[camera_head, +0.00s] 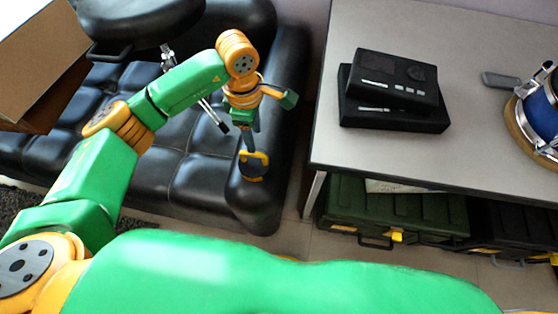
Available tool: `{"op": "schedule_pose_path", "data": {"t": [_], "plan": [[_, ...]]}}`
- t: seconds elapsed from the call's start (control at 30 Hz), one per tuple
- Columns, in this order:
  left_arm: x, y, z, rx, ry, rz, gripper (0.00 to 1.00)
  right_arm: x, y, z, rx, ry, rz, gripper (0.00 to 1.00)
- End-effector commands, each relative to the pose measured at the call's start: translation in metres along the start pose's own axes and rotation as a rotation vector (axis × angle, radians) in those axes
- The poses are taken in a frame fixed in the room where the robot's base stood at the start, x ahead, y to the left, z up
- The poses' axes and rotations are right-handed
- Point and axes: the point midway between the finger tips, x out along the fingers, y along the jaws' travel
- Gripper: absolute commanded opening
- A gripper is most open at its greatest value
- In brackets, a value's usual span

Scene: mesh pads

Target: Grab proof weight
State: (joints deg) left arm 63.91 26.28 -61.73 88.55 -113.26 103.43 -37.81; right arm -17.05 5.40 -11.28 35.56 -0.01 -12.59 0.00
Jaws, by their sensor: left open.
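I cannot make out a proof weight anywhere in the head view. My left arm reaches in from the left, and its gripper (254,167) hangs down over the right arm of the black sofa. The left gripper is open, with yellow at its fingers, and I see nothing held in it. It is to the left of the grey table and apart from it. My right gripper is out of view.
The grey table (420,165) holds stacked black boxes (396,80), a small grey object (500,80) and a blue drum-like thing (540,118). Green cases (400,212) stand beneath. A black sofa (200,180) is left, with a cardboard box (40,55) and black seat (135,20) above.

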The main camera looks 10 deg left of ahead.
Motion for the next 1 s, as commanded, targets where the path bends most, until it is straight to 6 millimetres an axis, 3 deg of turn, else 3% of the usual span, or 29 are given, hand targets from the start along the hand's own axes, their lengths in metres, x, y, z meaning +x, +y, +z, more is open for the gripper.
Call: {"op": "schedule_pose_path", "data": {"t": [0.4,0.63,0.67,0.83,1.0], "plan": [[0.064,-0.001,-0.003,0.003,0.024,0.007,0.54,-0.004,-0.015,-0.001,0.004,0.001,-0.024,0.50],[0.067,-0.001,-0.003,0.003,0.023,0.008,0.54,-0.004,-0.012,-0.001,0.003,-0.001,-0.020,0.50],[0.067,-0.001,-0.003,0.003,0.023,0.008,0.48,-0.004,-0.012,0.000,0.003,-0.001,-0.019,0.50],[0.067,-0.001,-0.003,0.003,0.022,0.008,0.02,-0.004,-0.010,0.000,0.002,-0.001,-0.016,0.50],[0.067,-0.001,-0.003,0.003,0.021,0.008,0.00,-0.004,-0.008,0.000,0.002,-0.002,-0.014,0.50]]}}
